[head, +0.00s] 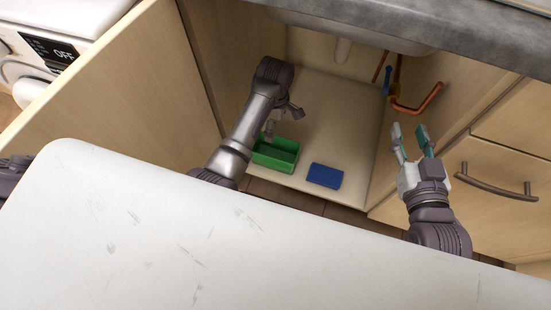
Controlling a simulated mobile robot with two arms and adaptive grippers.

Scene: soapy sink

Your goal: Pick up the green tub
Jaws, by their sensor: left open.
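The green tub (285,163) is an open rectangular box on the floor of the cabinet under the sink. My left arm reaches into the cabinet beside it. My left gripper (269,133) is open and points down at the tub's back left side; its fingers are small and partly hidden by my arm, and I cannot tell whether they touch the wall. My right gripper (411,140) is open and empty, to the right of the tub, near the cabinet's right side.
A blue block, perhaps a sponge (325,176), lies right of the tub. Orange and blue pipes (417,107) stand at the back right. Wooden doors (140,75) flank the cabinet, with a handle (495,187) at right. The cabinet floor (345,120) behind is clear.

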